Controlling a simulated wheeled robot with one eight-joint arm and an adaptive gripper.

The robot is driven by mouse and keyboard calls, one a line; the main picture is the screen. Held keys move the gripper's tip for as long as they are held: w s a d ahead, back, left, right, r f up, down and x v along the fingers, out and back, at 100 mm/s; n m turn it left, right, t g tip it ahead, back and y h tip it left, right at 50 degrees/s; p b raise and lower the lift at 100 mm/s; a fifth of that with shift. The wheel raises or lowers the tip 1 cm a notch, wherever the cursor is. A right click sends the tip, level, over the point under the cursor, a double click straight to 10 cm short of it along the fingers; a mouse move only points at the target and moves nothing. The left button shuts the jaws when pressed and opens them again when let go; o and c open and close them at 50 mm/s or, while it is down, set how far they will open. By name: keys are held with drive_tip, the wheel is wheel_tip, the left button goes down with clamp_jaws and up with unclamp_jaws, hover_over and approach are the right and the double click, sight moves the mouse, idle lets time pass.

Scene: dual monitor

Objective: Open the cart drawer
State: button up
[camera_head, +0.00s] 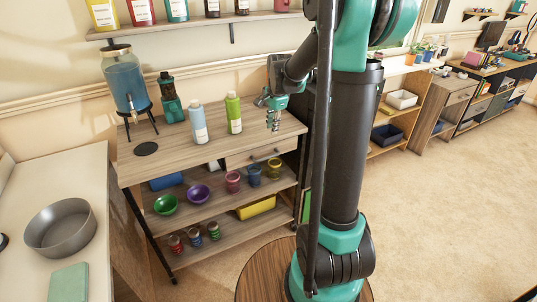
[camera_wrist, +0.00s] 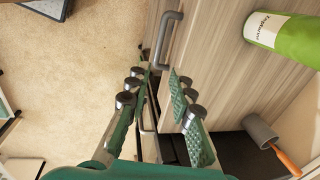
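The wooden cart (camera_head: 140,172) stands against the wall. Its drawer (camera_head: 240,160) is under the right half of the top and looks shut. A grey bar handle (camera_head: 264,155) is on the drawer front. In the wrist view the handle (camera_wrist: 168,38) shows beyond my fingertips, at top centre. My gripper (camera_head: 273,123) hangs over the right part of the cart, pointing down, above the drawer handle in the picture. In the wrist view my gripper (camera_wrist: 158,88) is open, with a gap between its green fingers and nothing visibly held. The handle appears apart from the fingers.
A green bottle (camera_head: 233,113) and a light blue bottle (camera_head: 198,122) stand on the cart top, left of my gripper. A drink dispenser (camera_head: 126,80) stands farther left. Bowls and jars fill the lower shelves. Carpet (camera_head: 440,190) is clear to the right.

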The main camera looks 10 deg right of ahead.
sight(268, 157)
drive_tip(key=w+f, duration=0.1)
drive_tip(key=f, duration=0.4)
drive_tip(key=w+f, duration=0.1)
drive_tip(key=f, duration=0.4)
drive_tip(key=w+a+f, duration=0.1)
drive_tip(key=f, duration=0.4)
drive_tip(key=shift+f, duration=0.4)
drive_tip(key=shift+c, duration=0.5)
clamp_jaws()
